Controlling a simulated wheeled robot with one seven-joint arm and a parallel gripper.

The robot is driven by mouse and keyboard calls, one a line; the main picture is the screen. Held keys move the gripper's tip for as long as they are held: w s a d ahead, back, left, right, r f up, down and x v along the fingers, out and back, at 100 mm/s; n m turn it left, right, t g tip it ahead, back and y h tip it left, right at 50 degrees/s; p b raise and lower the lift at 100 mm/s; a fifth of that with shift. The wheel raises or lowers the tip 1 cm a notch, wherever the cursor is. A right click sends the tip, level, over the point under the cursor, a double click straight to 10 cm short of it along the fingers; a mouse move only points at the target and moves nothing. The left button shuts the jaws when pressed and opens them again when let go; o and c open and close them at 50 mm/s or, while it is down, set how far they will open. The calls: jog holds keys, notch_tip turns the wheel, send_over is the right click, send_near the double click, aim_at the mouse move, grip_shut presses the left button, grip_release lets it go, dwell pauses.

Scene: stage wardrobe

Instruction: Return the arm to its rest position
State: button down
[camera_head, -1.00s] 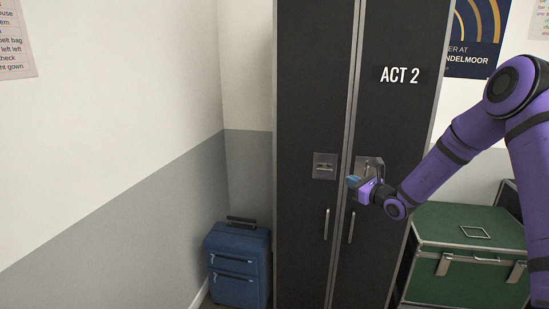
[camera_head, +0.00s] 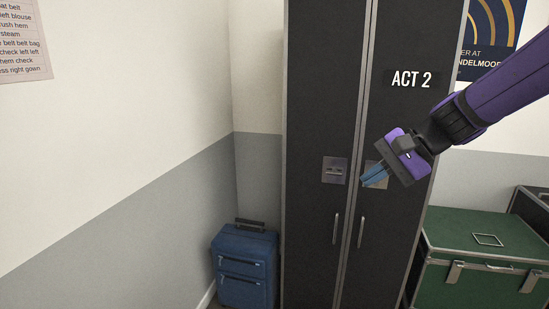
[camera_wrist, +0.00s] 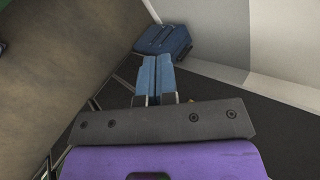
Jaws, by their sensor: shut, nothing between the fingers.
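My gripper (camera_head: 374,176), purple and dark grey with blue fingers, hangs in front of the right door of the black wardrobe (camera_head: 318,80), over the right latch plate. Its fingers are together with nothing between them. In the wrist view the blue fingers (camera_wrist: 157,78) lie side by side, pointing toward the blue suitcase. My purple arm reaches in from the right edge of the head view. The wardrobe doors look closed; the right one reads "ACT 2". Part of the right latch plate is hidden behind my fingers.
A blue suitcase (camera_head: 245,268) stands on the floor left of the wardrobe; it also shows in the wrist view (camera_wrist: 164,40). A green trunk (camera_head: 480,250) stands to the right. A poster (camera_head: 492,38) hangs behind. Open space lies left, before the wall.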

jog(key=s+d+r+n+t+h, duration=0.1)
jog(key=s+d+n+h, duration=0.2)
jog(key=s, duration=0.7)
jog(key=s+d+r+n+t+h, duration=0.1)
jog(key=s+d+n+h, duration=0.3)
jog(key=s+d, duration=0.4)
jog(key=shift+s+d+r+t+h, duration=0.25)
jog(key=shift+s+r+t+h, duration=0.05)
jog(key=shift+s+h, duration=0.6)
